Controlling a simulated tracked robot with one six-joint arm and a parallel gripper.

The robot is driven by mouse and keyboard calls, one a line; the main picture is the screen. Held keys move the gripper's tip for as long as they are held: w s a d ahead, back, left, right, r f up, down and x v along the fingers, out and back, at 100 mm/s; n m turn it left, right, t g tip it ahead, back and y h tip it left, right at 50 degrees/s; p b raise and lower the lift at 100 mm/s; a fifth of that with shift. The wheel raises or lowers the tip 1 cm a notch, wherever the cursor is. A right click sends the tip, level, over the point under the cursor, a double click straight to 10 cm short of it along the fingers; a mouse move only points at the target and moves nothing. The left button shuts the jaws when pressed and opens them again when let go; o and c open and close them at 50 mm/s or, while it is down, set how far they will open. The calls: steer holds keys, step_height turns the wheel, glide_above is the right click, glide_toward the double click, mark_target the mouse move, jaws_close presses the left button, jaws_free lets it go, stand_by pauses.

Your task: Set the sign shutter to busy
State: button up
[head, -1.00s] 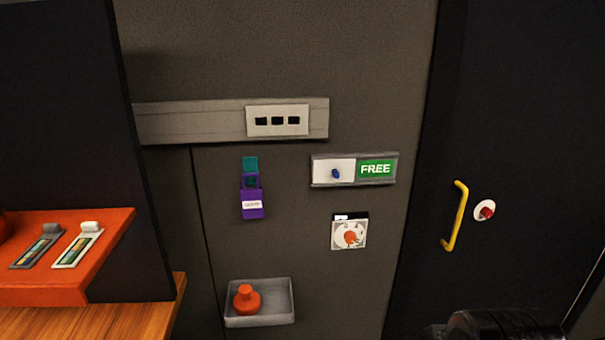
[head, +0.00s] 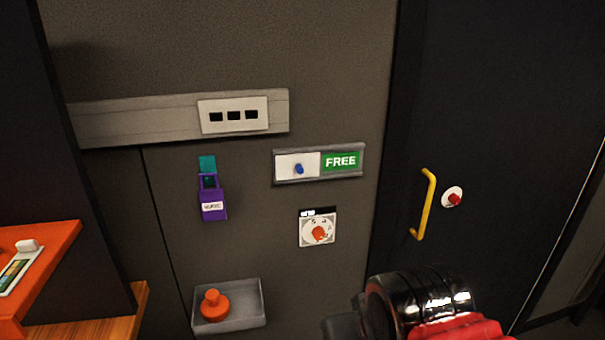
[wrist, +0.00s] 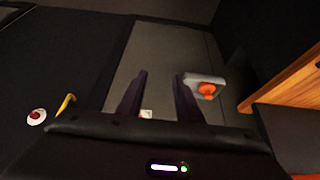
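The sign shutter (head: 297,166) is a white sliding plate with a blue knob (head: 299,169), set in a grey frame on the wall. The plate covers the left half, and the green half on the right reads FREE (head: 341,162). In the wrist view the sign cannot be made out. My gripper (wrist: 160,90) shows two dark fingers spread apart with nothing between them, so it is open and empty. In the head view only a black and red part of my arm shows at the lower right, well below and right of the sign; the fingers are out of that view.
Below the sign is a dial with an orange knob (head: 319,233). A purple box (head: 212,203) and a three-slot plate (head: 233,116) are to the left. A grey tray (head: 248,318) holds an orange object (head: 214,305). A yellow handle (head: 427,205) is on the dark door.

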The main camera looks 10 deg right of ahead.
steer(key=w+r+m+t, duration=0.1)
steer(key=w+r+t, duration=0.15)
steer(key=w, duration=0.45)
steer(key=w+r+t, duration=0.1)
steer(key=w+t, duration=0.2)
steer(key=w, duration=0.4)
steer(key=m+t, duration=0.1)
steer(key=t, duration=0.6)
glide_toward(301, 173)
steer(key=s, duration=0.4)
steer(key=shift+w, duration=0.1)
steer(key=shift+w, duration=6.8)
steer(key=shift+c, duration=0.3)
jaws_close()
